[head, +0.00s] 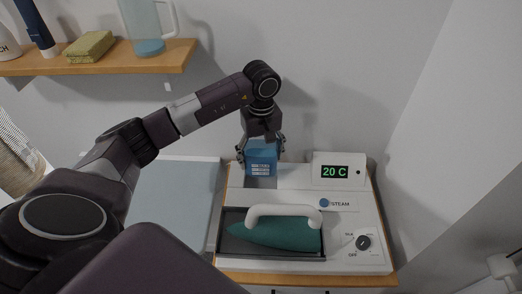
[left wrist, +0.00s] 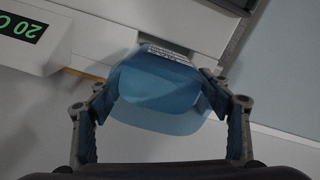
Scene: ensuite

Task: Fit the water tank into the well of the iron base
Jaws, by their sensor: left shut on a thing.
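The blue water tank (head: 262,155), with a white label on its front, is between the fingers of my left gripper (head: 261,150), which is shut on it. The tank is upright over the grey well (head: 260,183) at the back left of the white iron base (head: 300,182). I cannot tell how far its bottom edge is into the well. In the left wrist view the tank (left wrist: 165,95) fills the space between both fingertips (left wrist: 155,98), and its underside is hidden. My right gripper is not in view.
A teal iron (head: 275,234) with a white handle lies in the front recess of the base. A temperature display (head: 335,171) stands at the back right. A pale board (head: 175,200) lies left of the base. A wooden shelf (head: 110,58) holds a jug (head: 148,22) and a sponge (head: 91,46).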

